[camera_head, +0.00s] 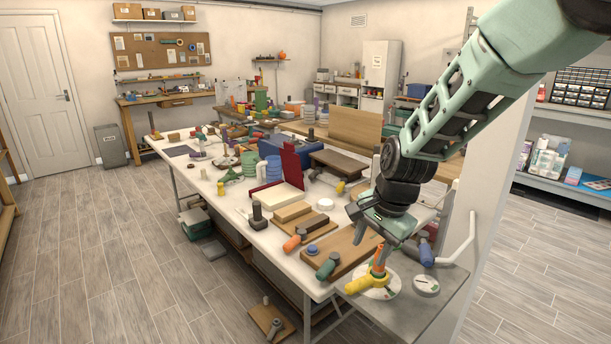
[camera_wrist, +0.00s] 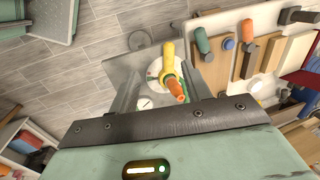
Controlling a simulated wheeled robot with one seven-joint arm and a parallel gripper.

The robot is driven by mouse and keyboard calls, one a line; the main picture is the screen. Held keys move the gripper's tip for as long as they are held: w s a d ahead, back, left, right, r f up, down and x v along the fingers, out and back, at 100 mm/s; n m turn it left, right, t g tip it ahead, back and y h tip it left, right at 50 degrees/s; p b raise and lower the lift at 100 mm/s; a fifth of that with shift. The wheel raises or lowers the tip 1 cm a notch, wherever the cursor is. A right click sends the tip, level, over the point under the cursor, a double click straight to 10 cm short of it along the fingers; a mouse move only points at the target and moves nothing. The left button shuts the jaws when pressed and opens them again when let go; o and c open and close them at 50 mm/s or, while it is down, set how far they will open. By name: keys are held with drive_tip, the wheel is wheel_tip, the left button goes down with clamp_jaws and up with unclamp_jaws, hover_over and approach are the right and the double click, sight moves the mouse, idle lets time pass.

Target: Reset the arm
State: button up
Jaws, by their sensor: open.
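My gripper (camera_head: 369,242) is at the lower end of my green arm, at the right of the head view. A yellow-handled tool (camera_head: 358,286) and an upright orange-topped item (camera_head: 379,257) are at this disc, just below the jaws. In the wrist view the yellow handle (camera_wrist: 168,52) and the orange piece (camera_wrist: 175,87) show ahead of my gripper. I cannot tell if the jaws touch the orange piece.
A cluttered white table (camera_head: 232,199) stretches back to the left. Near my gripper lie a wooden board (camera_head: 346,250), a teal-handled tool (camera_head: 327,266), a blue-handled tool (camera_head: 426,252) and a small white disc (camera_head: 426,285). The floor (camera_head: 100,240) at left is clear.

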drive_tip(key=s+a+r+n+g, duration=0.1)
drive_tip(key=s+a+r+n, duration=0.15)
drive_tip(key=s+n, duration=0.45)
drive_tip(key=s+a+r+n+g, duration=0.1)
drive_tip(key=s+a+r+n, duration=0.15)
drive_tip(key=s, duration=0.75)
drive_tip(key=s+d+n+h, duration=0.1)
drive_tip(key=s+n, duration=0.8)
drive_tip(key=s, duration=0.3)
drive_tip(key=shift+s+d+f, duration=0.3)
drive_tip(key=shift+s+f, duration=0.05)
drive_tip(key=shift+f, duration=0.1)
